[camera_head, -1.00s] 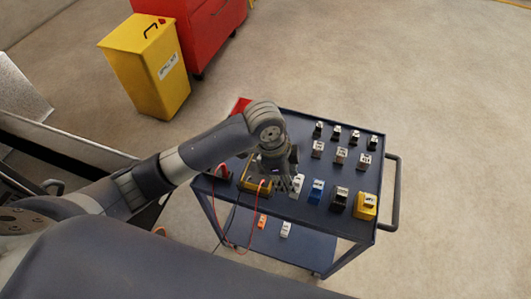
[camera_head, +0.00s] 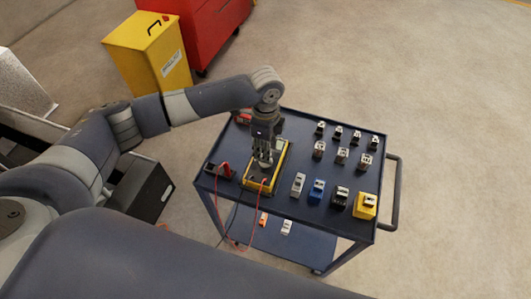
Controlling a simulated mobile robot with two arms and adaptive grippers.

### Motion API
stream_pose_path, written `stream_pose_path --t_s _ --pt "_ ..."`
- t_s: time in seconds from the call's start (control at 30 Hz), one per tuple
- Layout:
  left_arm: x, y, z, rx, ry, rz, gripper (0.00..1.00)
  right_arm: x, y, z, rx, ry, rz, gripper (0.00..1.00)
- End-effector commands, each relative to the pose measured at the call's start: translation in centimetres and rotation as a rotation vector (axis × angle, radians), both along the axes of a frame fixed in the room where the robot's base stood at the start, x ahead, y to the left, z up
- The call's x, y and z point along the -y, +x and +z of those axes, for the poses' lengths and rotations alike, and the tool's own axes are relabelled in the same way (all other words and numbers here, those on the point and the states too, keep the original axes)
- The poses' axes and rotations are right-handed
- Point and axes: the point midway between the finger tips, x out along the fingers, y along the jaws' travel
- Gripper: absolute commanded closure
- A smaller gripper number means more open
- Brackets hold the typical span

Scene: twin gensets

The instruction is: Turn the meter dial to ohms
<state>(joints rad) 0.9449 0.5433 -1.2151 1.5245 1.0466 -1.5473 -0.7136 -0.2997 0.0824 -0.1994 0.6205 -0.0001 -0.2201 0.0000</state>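The meter (camera_head: 282,160) is a yellow-edged box lying on the left part of the blue cart top, with red and dark leads at its near end. My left gripper (camera_head: 264,163) points down over the meter's face. It covers the middle of the meter, and the dial is hidden behind it. I cannot tell whether the fingers touch the dial or how far apart they are. My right gripper is not in view.
The blue cart (camera_head: 290,122) carries several small blocks in rows, right of the meter. A yellow block (camera_head: 365,206) sits at its near right corner. A yellow bin (camera_head: 150,60) and red cabinet (camera_head: 205,30) stand behind left. Floor to the right is clear.

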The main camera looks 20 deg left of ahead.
Motion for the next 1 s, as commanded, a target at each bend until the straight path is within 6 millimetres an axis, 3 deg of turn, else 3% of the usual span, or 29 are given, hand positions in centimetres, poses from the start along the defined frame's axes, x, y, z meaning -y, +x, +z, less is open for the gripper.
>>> stream_pose_path --t_s 0.1,0.3,0.63,0.8,1.0 --pt "0.0 -0.1 -2.0 -0.002 0.001 0.0 0.68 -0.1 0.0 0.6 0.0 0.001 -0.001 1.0" --pt "0.0 0.0 -4.0 0.0 0.001 0.0 0.68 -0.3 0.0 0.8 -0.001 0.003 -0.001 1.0" --pt "0.0 0.0 -4.5 0.002 0.0 -0.001 0.68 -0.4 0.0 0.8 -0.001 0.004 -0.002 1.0" --pt "0.0 0.0 -4.4 0.002 0.0 -0.001 1.0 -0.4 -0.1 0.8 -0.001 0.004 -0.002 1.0" --pt "0.0 0.0 -4.4 0.002 0.0 -0.001 1.0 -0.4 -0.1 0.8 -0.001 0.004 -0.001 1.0"
